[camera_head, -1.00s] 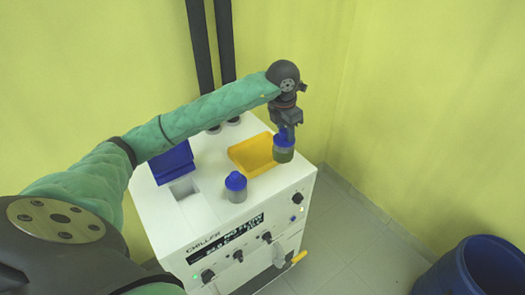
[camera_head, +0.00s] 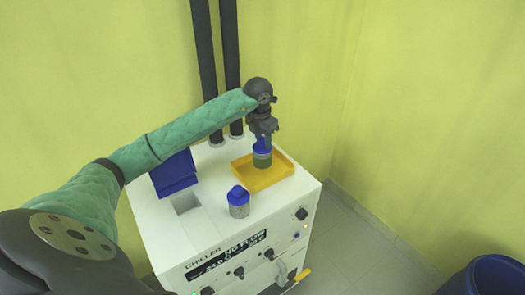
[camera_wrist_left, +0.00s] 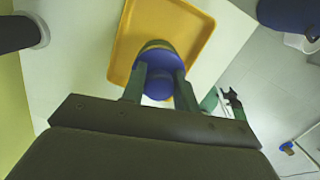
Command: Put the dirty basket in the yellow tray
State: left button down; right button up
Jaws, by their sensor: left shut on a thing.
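The dirty basket (camera_head: 262,159) is a small cylinder with a dark greenish body and a blue top. My left gripper (camera_head: 263,143) is shut on its blue top and holds it upright. The yellow tray (camera_head: 278,180) lies on top of the white chiller, towards the back right. The basket is within the tray's outline in the head view; whether it touches the tray floor I cannot tell. In the left wrist view the fingers (camera_wrist_left: 160,82) grip the blue top (camera_wrist_left: 158,62), with the tray (camera_wrist_left: 195,30) behind it. My right gripper is not in view.
A second basket (camera_head: 238,204), grey with a blue top, stands on the chiller (camera_head: 215,235) left of the tray. An open blue lid (camera_head: 173,175) and a square opening (camera_head: 186,203) are farther left. Two dark pipes rise behind. A blue barrel (camera_head: 490,278) stands at the lower right.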

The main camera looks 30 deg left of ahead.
aim_at(263, 148)
pick_arm(q)
jog(key=shift+a+f, duration=0.25)
jog(key=shift+f, duration=0.05)
notch_tip(263, 148, down, 4)
jog(key=shift+r+b, duration=0.2)
jog(key=shift+b, duration=0.15)
jog(key=shift+f, duration=0.1)
jog(key=c, duration=1.1)
grip_release()
jog(key=shift+o, duration=0.2)
jog(key=shift+r, duration=0.2)
notch_tip(263, 148, up, 4)
jog(key=shift+s+a+r+p, duration=0.15)
jog(key=shift+r+p, duration=0.1)
jog(key=shift+p, duration=0.4)
jog(key=r, duration=0.2)
jog(key=r+p, duration=0.1)
jog(key=r, duration=0.1)
jog(key=s+r, duration=0.1)
jog(key=r, duration=0.1)
jog(key=shift+r, duration=0.6)
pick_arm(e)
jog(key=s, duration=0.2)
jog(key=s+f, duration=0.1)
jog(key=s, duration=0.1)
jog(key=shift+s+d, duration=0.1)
